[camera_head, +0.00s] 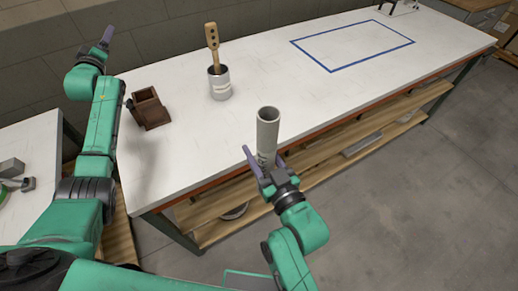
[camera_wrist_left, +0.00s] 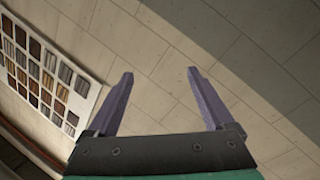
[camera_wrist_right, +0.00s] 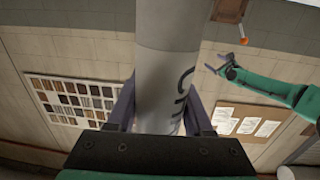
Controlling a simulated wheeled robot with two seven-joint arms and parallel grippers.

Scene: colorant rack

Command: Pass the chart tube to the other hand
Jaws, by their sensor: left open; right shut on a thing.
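The chart tube (camera_head: 267,132) is a pale grey, open-ended cylinder with dark lettering, held upright in front of the workbench edge. My right gripper (camera_head: 265,163) is shut on its lower part. In the right wrist view the tube (camera_wrist_right: 166,60) stands between the two fingers (camera_wrist_right: 160,108). My left gripper (camera_head: 106,38) is raised at the far left, well away from the tube. In the left wrist view its fingers (camera_wrist_left: 160,95) are spread with nothing between them. My left gripper also shows in the right wrist view (camera_wrist_right: 222,64).
A white workbench (camera_head: 310,90) carries a brown wooden holder (camera_head: 150,108), a grey canister (camera_head: 219,84) with a wooden handle (camera_head: 212,38), and a blue taped rectangle (camera_head: 352,46). A wooden shelf (camera_head: 390,130) runs below. The bench middle is clear.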

